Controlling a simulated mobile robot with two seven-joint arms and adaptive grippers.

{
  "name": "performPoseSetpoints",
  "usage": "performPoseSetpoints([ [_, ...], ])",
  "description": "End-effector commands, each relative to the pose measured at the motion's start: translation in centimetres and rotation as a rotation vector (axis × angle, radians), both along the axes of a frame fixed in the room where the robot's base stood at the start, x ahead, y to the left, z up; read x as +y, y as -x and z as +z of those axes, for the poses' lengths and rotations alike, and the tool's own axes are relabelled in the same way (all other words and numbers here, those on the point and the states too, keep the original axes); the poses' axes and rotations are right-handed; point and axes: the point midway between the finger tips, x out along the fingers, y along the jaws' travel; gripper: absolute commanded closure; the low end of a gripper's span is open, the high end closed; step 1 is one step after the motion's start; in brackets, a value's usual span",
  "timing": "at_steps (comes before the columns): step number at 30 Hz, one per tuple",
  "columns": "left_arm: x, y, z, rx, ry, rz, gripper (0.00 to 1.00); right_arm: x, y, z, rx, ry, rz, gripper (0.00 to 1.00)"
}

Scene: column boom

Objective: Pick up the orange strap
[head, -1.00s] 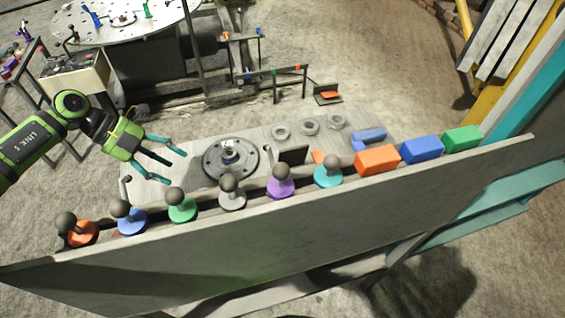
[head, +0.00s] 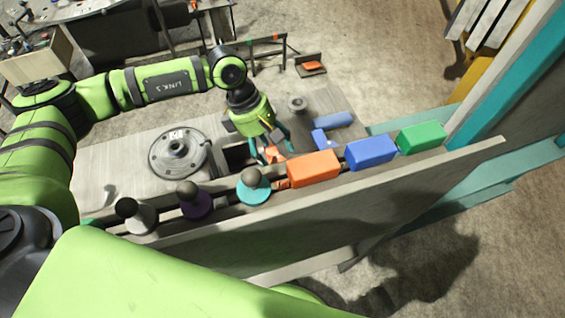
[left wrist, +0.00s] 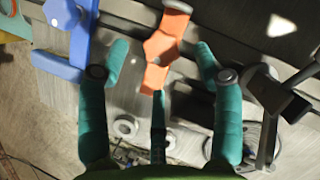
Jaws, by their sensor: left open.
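The orange strap (left wrist: 163,45) shows in the left wrist view as a flat orange piece with a wider middle, lying on the grey surface. In the head view the strap (head: 273,154) is partly hidden by my left gripper (head: 270,148). My left gripper also shows in the left wrist view (left wrist: 161,65), open, with its teal fingers spread on both sides of the strap's near end. I cannot tell whether a finger touches it. My right gripper is not in view.
A blue strap-like piece (left wrist: 68,40) lies beside the left finger. Orange (head: 313,169), blue (head: 371,153) and green (head: 421,137) blocks line the panel (head: 330,215). Knobbed pieces, including a teal one (head: 254,187), stand left of them. A round flange (head: 178,153) lies on the table.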

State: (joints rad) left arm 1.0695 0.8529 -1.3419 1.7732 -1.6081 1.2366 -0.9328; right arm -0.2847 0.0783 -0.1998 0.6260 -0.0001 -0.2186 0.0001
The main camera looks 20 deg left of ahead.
Motion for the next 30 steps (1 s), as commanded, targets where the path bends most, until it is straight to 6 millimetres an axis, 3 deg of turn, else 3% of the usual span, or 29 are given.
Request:
performPoseSetpoints([
  [3, -0.5, 0.0, -1.3, 0.006, -0.001, 0.000, 0.34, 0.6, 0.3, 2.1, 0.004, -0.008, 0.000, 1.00],
  [10, -1.3, 0.1, -3.6, 0.002, 0.001, 0.000, 0.34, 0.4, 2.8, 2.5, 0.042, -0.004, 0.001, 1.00],
  [16, -1.3, 0.1, -3.8, 0.003, 0.000, 0.001, 0.34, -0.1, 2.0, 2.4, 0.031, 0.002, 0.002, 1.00],
  [18, -1.3, 0.1, -3.7, 0.003, 0.000, 0.001, 0.62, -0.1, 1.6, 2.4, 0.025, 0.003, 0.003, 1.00],
  [21, -1.3, 0.1, -3.7, 0.003, 0.000, 0.001, 0.95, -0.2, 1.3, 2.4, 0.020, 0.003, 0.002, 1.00],
  [30, -1.4, 0.0, -3.6, -0.001, 0.003, 0.002, 0.96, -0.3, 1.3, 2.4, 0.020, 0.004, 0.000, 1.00],
])
